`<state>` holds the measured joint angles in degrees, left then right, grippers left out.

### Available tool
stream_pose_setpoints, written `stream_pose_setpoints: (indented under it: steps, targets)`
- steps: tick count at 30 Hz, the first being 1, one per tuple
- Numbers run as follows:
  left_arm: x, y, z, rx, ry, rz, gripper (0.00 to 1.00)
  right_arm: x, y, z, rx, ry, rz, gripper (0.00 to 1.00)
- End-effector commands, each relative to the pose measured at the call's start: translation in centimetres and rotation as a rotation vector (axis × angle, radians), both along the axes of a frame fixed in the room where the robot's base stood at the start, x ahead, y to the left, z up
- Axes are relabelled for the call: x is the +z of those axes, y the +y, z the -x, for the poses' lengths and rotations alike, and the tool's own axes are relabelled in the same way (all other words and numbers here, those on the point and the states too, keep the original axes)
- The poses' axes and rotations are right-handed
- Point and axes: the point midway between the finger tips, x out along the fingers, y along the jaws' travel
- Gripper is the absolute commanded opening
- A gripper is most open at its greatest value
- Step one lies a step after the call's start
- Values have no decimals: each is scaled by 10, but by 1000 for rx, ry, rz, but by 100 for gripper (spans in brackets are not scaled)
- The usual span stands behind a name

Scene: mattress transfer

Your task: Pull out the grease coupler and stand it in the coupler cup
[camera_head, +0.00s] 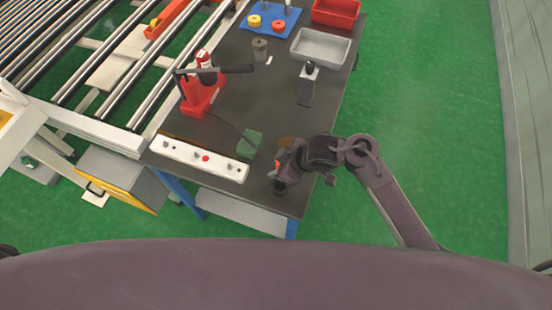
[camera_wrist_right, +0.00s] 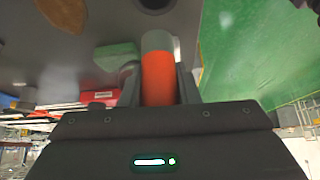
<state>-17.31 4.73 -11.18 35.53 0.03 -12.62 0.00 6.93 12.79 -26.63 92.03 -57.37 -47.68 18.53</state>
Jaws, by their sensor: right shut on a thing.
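My right gripper (camera_head: 282,166) is over the near right part of the dark table. In the right wrist view its fingers (camera_wrist_right: 158,85) are shut on an orange cylinder with a pale grey end, which looks like the grease coupler (camera_wrist_right: 158,75). In the head view only a small orange-red bit (camera_head: 277,165) shows at the gripper. A grey round can (camera_head: 260,48), possibly the coupler cup, stands farther back on the table. I cannot tell whether the held coupler touches anything. My left gripper is not in view.
On the table (camera_head: 330,115) are a white bar with a red button (camera_head: 205,158), a green block (camera_head: 250,142), a red device with a black handle (camera_head: 203,92), a dark bottle (camera_head: 308,85), a grey tray (camera_head: 320,46) and a red bin (camera_head: 336,12). A roller conveyor (camera_head: 120,60) adjoins at left.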

Motion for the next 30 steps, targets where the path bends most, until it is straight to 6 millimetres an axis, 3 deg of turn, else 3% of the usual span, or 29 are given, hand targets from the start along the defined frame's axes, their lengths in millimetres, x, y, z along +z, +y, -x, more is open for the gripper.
stream_pose_setpoints:
  steps: [15, 30]
  targets:
    - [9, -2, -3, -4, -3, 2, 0, 3, 0, 0, -1, 0, 1, 3]
    - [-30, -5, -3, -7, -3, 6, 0, -47, 0, -1, -2, 0, 0, 3]
